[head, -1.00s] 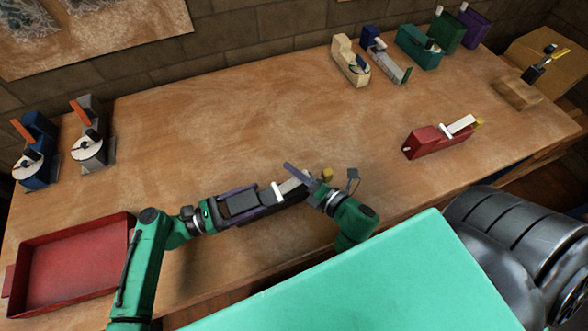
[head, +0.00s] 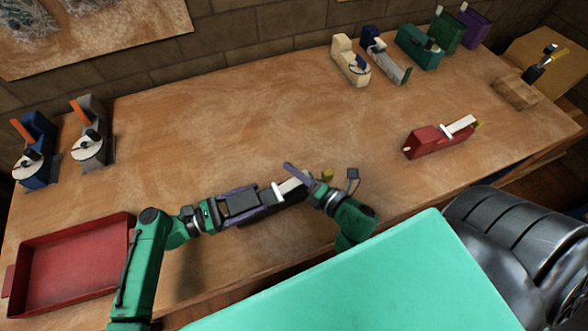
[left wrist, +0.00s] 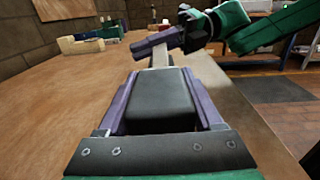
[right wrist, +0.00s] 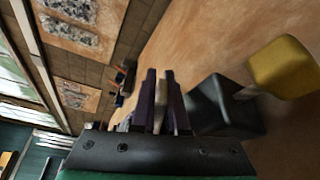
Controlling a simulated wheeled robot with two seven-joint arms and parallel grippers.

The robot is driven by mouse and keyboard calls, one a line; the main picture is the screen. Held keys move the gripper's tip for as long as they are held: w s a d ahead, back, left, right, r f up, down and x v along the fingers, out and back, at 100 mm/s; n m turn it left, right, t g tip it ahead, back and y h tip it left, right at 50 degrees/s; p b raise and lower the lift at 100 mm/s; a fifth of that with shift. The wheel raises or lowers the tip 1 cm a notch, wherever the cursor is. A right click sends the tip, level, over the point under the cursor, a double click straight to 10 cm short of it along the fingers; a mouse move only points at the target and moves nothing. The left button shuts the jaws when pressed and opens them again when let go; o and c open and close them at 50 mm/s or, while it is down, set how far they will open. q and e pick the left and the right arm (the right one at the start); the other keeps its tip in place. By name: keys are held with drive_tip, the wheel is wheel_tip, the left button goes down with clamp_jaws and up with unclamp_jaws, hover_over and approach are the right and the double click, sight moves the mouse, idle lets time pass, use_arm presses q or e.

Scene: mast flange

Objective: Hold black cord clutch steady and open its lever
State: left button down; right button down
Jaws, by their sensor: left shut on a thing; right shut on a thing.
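The black cord clutch (head: 240,203) is clasped between the purple fingers of my left gripper (head: 238,204), low over the front of the table. Its black body (left wrist: 158,100) fills the space between those fingers in the left wrist view. A pale lever (head: 292,185) extends from the clutch towards my right gripper (head: 303,177). The right gripper is shut on the lever, and its fingers (right wrist: 160,105) close on a narrow pale strip in the right wrist view. A black block (right wrist: 225,105) and a yellow end (right wrist: 285,65) show beside them. The fingers partly hide the lever.
A red tray (head: 70,265) lies at the front left. A red clutch (head: 425,140) stands at the right. Two devices with orange levers (head: 90,140) stand at the left. Several coloured clutches (head: 420,47) stand at the back right. The table's middle is clear.

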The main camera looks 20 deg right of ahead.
drive_tip(key=shift+a+r, duration=0.1)
idle(0.5)
drive_tip(key=r+n+h, duration=0.1)
drive_tip(key=n, duration=0.1)
drive_tip(key=a+r+n+g, duration=0.1)
drive_tip(key=shift+a+n+h, duration=0.25)
drive_tip(key=shift+n+h, duration=0.15)
drive_tip(key=shift+a+r+n+g+h, duration=0.1)
drive_tip(key=shift+a+r+n+h, duration=0.2)
drive_tip(key=shift+a+n+h, duration=0.55)
drive_tip(key=shift+a+r+n+g+h, duration=0.1)
drive_tip(key=shift+a+r+n+h, duration=0.15)
drive_tip(key=shift+a+n+h, duration=0.55)
drive_tip(key=shift+a+r+n+g+h, duration=0.1)
drive_tip(key=shift+a+r+n+h, duration=0.35)
drive_tip(key=shift+n, duration=0.7)
drive_tip(key=shift+a+f, duration=0.1)
drive_tip(key=shift+f, duration=0.1)
drive_tip(key=c, duration=1.2)
unclamp_jaws()
